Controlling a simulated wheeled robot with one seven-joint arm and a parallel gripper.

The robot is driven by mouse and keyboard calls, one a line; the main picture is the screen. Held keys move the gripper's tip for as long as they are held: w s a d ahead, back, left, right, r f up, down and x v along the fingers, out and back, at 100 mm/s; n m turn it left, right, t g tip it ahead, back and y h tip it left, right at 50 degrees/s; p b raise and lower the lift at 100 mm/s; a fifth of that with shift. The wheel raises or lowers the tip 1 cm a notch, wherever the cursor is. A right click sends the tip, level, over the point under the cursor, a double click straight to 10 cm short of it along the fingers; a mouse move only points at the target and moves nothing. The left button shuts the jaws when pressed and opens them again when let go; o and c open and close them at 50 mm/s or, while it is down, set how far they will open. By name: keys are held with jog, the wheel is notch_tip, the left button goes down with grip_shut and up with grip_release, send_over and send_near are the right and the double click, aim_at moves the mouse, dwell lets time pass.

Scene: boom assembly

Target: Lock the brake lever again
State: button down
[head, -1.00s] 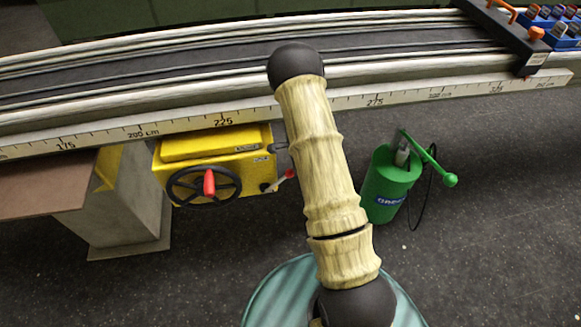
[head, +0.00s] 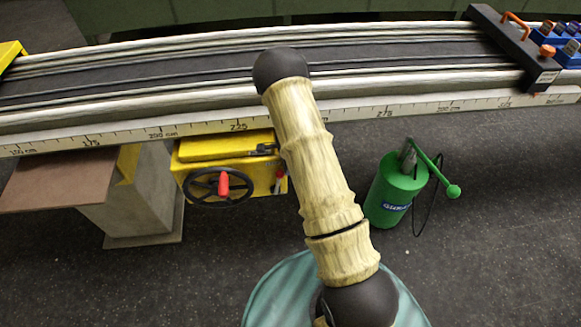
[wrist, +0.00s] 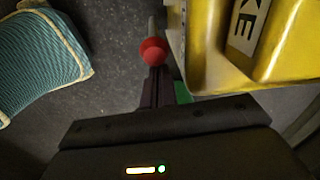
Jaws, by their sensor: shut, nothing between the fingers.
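The brake lever shows at the right end of the yellow box (head: 230,147) in the head view; its red knob (head: 279,174) is small there and close to the box side. In the wrist view the red ball knob (wrist: 153,50) sits on a thin grey rod, beside the yellow box (wrist: 205,60) with a partly visible label ending in "KE". My gripper (wrist: 156,82) is shut and empty, its dark fingertips right at the near side of the knob; I cannot tell whether they touch. In the head view my gripper is not visible.
A black handwheel (head: 218,187) with a red handle is on the box front. A ruled rail (head: 130,135) runs above the box. A concrete pillar (head: 135,200) stands left of it. A green canister (head: 392,190) with a pump arm stands on the floor at right.

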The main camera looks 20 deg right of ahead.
jog(key=shift+d, duration=0.1)
dwell(0.3)
notch_tip(320, 180, up, 9)
jog(key=a, duration=0.1)
jog(key=shift+w+a+r+p, duration=0.15)
jog(key=shift+w+a+p, duration=0.05)
jog(key=shift+a+p, duration=0.15)
dwell(0.3)
jog(key=shift+d, duration=0.1)
jog(key=s+d+m+t+y+b, duration=0.1)
jog(key=s+d+y+b, duration=0.1)
jog(key=d, duration=0.3)
jog(key=s+d+m+y+b, duration=0.2)
jog(key=d+y+b, duration=0.1)
jog(key=d+b, duration=0.2)
jog(key=shift+s+d+r+t+y, duration=0.2)
jog(key=shift+s+d+t+y, duration=0.15)
jog(key=shift+s+t+y, duration=0.05)
